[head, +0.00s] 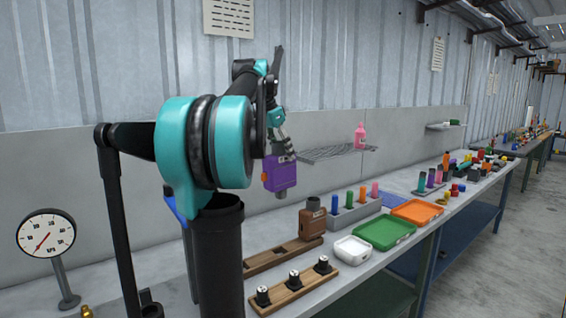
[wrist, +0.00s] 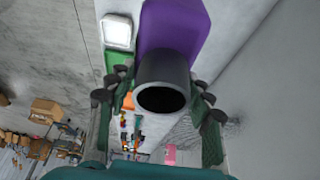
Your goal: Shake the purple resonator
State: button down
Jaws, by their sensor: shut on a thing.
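The purple resonator (head: 279,174) is a boxy purple body with grey pipe ends, held in the air above the workbench. My gripper (head: 280,148) is above it, shut on its upper pipe end. In the wrist view the purple body (wrist: 175,28) is at the top, and the dark open pipe end points at the camera. The fingers of my gripper (wrist: 162,98) are on both sides of this pipe. In the head view the resonator hangs nearly upright, clear of the bench and the wooden rack.
Below it are a wooden rack (head: 270,258) with a brown resonator (head: 312,222) at its right end, and a wooden strip with black pegs (head: 298,287). White (head: 353,250), green (head: 385,246) and orange (head: 418,222) trays lie to the right. A wire shelf (head: 322,153) with a pink bottle is behind. A gauge (head: 46,233) stands left.

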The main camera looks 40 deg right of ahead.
aim_at(283, 165)
jog(key=shift+r, duration=0.95)
jog(key=shift+f, duration=3.6)
jog(key=shift+r, duration=0.15)
